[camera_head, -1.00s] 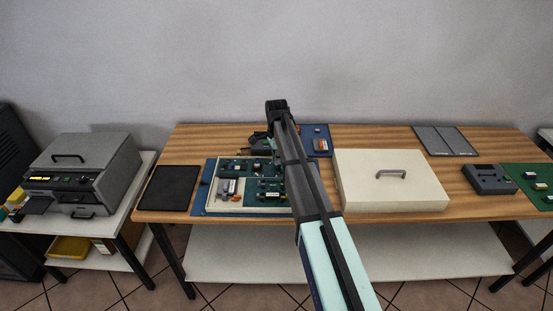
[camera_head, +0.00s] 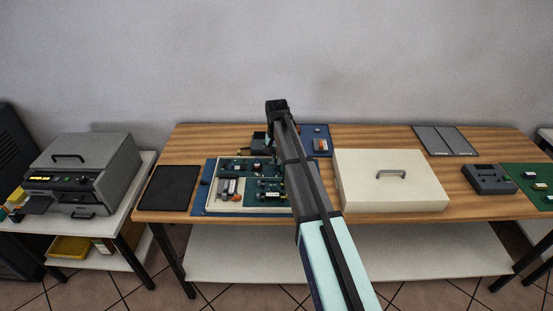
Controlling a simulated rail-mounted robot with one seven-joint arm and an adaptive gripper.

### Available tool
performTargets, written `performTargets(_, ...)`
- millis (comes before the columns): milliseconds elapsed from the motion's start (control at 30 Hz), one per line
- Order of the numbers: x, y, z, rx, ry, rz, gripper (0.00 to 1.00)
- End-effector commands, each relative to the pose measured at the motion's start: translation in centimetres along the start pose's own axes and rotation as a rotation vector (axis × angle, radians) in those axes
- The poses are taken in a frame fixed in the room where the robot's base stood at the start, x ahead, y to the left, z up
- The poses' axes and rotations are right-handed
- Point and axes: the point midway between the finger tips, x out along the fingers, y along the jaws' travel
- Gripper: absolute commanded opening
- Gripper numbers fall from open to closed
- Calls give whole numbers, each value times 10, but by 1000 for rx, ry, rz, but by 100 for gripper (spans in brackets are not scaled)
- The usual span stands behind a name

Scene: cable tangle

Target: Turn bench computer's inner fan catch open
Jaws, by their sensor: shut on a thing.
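The bench computer (camera_head: 210,210) is an open, shallow cream case with green boards, lying on a blue mat on the wooden bench. My gripper (camera_head: 273,158) points down at the case's back right part, partly hidden by my forearm. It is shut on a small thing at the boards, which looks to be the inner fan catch. The catch itself is too small and too covered to make out, so its angle cannot be told.
A cream lid with a grey handle (camera_head: 390,182) lies right of the computer. A black pad (camera_head: 169,188) lies to its left. A dark open box (camera_head: 258,143) and a blue tray (camera_head: 321,145) stand behind. A grey machine (camera_head: 85,170) stands on the left table.

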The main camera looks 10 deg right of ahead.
Motion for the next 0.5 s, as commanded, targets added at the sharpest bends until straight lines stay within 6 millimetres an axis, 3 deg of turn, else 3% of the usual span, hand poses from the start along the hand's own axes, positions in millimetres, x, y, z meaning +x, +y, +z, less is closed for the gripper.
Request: performTargets(500,0,0,0,-264,-1,0,0)
